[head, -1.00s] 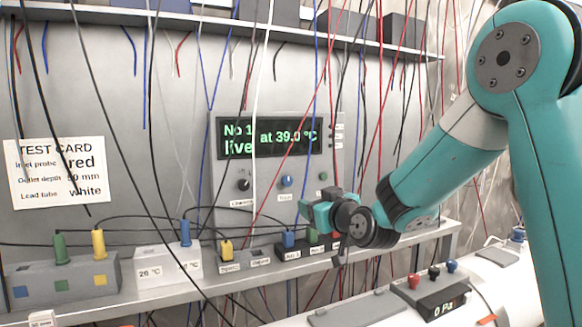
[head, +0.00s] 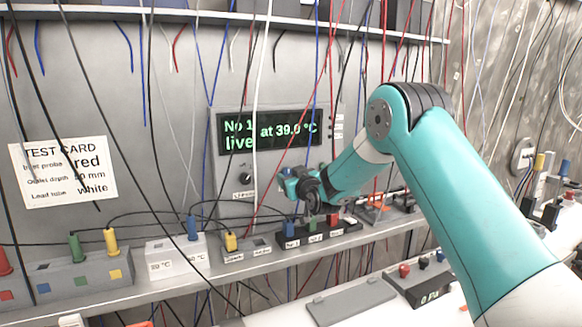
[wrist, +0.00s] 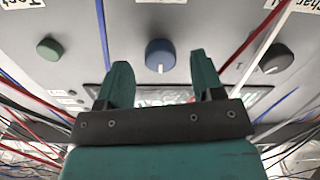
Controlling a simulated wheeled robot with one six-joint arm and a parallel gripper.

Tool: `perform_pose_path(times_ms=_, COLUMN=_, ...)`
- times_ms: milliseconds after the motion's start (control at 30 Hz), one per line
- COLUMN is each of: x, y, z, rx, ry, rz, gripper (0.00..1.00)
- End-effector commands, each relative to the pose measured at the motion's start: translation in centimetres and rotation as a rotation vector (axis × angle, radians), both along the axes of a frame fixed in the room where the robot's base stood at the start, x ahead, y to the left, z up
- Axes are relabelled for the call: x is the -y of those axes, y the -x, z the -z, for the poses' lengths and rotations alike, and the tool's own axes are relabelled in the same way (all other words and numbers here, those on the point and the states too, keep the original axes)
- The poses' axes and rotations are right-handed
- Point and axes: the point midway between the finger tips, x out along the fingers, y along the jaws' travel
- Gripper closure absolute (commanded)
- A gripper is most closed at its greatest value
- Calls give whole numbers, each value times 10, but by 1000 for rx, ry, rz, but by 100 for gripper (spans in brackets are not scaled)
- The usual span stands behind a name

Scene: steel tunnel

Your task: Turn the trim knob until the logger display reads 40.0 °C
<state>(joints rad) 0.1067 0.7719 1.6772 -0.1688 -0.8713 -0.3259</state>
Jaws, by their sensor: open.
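The logger (head: 232,178) is a grey panel on the back wall. Its green-lit display (head: 268,130) reads "No 1 at 39.0 °C" and "live", with cables crossing it. My gripper (head: 284,181) is in front of the panel's lower part and hides the middle knob in the head view. In the wrist view my gripper (wrist: 160,72) is open and empty, one finger to each side of the blue knob (wrist: 160,54). The knob's white mark points down in that view. Its label is cut off at the top edge. I cannot tell whether the fingertips reach around it.
A black knob (wrist: 276,58) and a green knob (wrist: 49,49) flank the blue one in the wrist view. Red, white and black cables hang across the panel. Below, a shelf (head: 150,290) carries plug blocks. A test card (head: 64,171) hangs at left.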

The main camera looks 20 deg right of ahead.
Motion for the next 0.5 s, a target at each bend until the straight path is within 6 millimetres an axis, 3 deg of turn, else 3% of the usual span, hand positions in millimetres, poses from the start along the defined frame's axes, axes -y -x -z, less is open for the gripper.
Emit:
perform_pose_path(times_ms=133, x=0, y=-10, z=-1, rx=1, ry=-1, rz=0, gripper=39)
perform_pose_path(times_ms=433, x=0, y=-12, z=1, rx=0, ry=-1, rz=0, gripper=39)
perform_pose_path(times_ms=500, x=0, y=-12, z=1, rx=0, ry=-1, rz=0, gripper=53)
